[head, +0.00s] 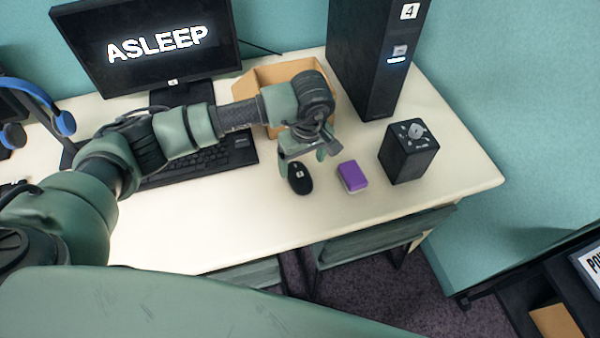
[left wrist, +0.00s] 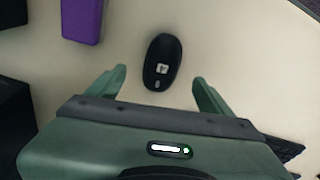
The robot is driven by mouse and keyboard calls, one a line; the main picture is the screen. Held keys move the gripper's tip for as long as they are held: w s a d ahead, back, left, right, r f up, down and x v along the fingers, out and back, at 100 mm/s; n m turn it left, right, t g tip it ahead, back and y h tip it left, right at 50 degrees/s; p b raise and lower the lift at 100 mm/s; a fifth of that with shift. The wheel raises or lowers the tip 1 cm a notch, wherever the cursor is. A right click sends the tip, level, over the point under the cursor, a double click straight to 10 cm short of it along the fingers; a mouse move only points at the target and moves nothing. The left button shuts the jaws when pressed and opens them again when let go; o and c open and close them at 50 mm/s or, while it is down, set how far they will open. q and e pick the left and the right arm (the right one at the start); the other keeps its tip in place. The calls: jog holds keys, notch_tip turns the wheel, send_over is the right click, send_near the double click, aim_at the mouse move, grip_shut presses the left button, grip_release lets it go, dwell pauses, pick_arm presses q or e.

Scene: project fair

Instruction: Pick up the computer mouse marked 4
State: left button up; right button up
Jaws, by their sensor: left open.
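The computer mouse (head: 299,178) is small and black with a white label, and lies on the pale desk. In the left wrist view the mouse (left wrist: 162,62) lies just beyond the two fingertips and roughly between them. Its label is too small to read surely there. My left gripper (head: 303,160) is open and empty, pointing down above the mouse; its fingers also show in the left wrist view (left wrist: 159,76). The fingers do not appear to touch the mouse. My right gripper is not in view.
A purple block (head: 352,177) and a black box with a knob (head: 408,152) stand right of the mouse. Behind are a cardboard box (head: 285,72), a black tower marked 4 (head: 372,60), a keyboard (head: 205,163) and a monitor reading ASLEEP (head: 150,45). The desk's front edge is near.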

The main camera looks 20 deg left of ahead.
aim_at(300, 173)
pick_arm(q)
jog(key=f, duration=0.2)
jog(key=f+p, duration=0.1)
jog(key=a+f, duration=0.1)
jog(key=f, duration=0.1)
jog(key=shift+w+f, duration=0.2)
jog(key=shift+f, duration=0.5)
jog(key=shift+c, duration=0.3)
jog(key=c, duration=1.4)
jog(key=shift+c, duration=0.2)
jog(key=shift+r, duration=0.1)
